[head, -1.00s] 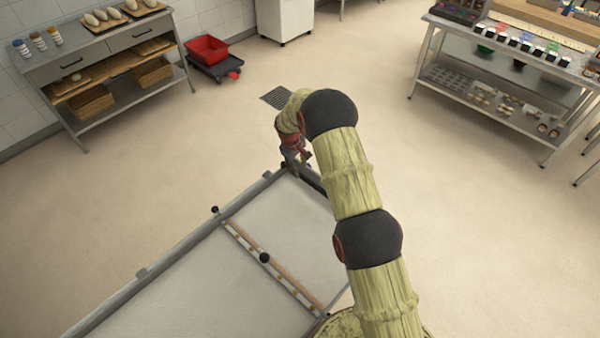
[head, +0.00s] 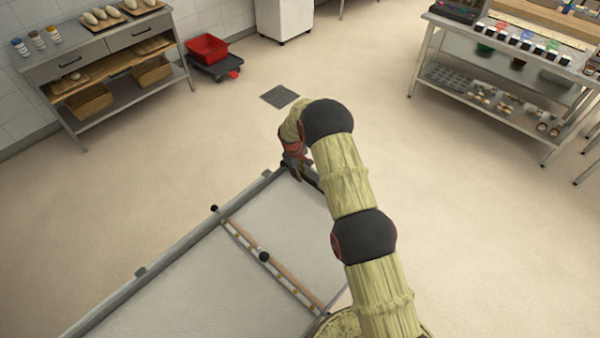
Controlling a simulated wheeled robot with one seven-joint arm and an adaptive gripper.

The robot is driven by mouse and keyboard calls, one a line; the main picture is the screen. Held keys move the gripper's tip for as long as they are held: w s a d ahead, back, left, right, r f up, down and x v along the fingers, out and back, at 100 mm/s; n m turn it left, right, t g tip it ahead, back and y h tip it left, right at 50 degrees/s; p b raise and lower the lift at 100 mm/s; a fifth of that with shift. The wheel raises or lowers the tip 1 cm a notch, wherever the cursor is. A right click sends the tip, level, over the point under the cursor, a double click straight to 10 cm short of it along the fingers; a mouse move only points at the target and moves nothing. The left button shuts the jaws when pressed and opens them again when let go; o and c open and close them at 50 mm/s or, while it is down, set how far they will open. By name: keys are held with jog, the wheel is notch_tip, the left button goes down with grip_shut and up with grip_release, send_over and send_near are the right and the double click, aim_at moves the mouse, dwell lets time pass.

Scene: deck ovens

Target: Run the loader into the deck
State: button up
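The loader (head: 195,290) is a long, pale, flat bed with a grey metal frame. It runs from the lower left of the head view up to a far end near the middle. A wooden-looking bar (head: 290,281) with dark knobs lies across it. My gripper (head: 296,172) is at the loader's far end rail, pointing down. It appears very close to the rail, but I cannot tell whether it touches. My own arm hides part of the end rail and the loader's right side. The fingers are small and dark, so their opening is unclear. No deck oven opening shows.
A steel table (head: 122,45) with loaves and baskets stands at upper left. A red crate (head: 207,48) sits on a low dolly beside it. A stocked steel rack (head: 492,100) stands at upper right. The floor between, with a drain grate (head: 280,96), is clear.

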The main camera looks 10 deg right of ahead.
grip_shut()
dwell(0.6)
